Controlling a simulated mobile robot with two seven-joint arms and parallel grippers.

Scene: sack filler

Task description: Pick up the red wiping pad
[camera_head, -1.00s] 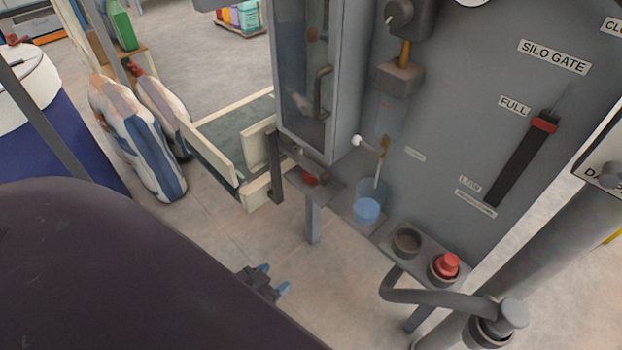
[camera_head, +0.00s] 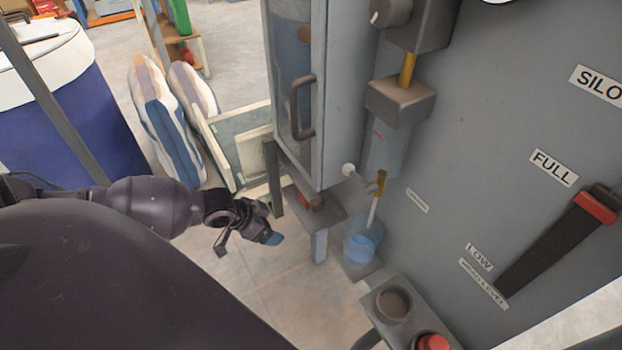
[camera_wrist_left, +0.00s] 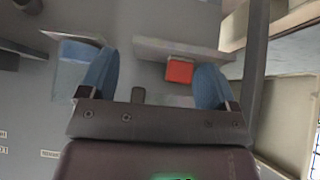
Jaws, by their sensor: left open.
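The red wiping pad (camera_head: 308,202) lies on a small grey shelf (camera_head: 328,214) below the glazed cabinet, partly hidden in the head view. In the left wrist view the pad (camera_wrist_left: 179,70) shows as a red block on the shelf, between my blue fingertips and nearer the right one. My left gripper (camera_head: 250,238) is open and empty, in front of and left of the shelf. It also shows in the left wrist view (camera_wrist_left: 155,82), apart from the pad. My right gripper is not in view.
A clear cup with blue liquid (camera_head: 362,248) stands right of the shelf. A dark post (camera_head: 272,180) rises just left of the shelf. The cabinet handle (camera_head: 303,108) hangs above. Striped sacks (camera_head: 165,120) stand at the left. Open floor lies below my gripper.

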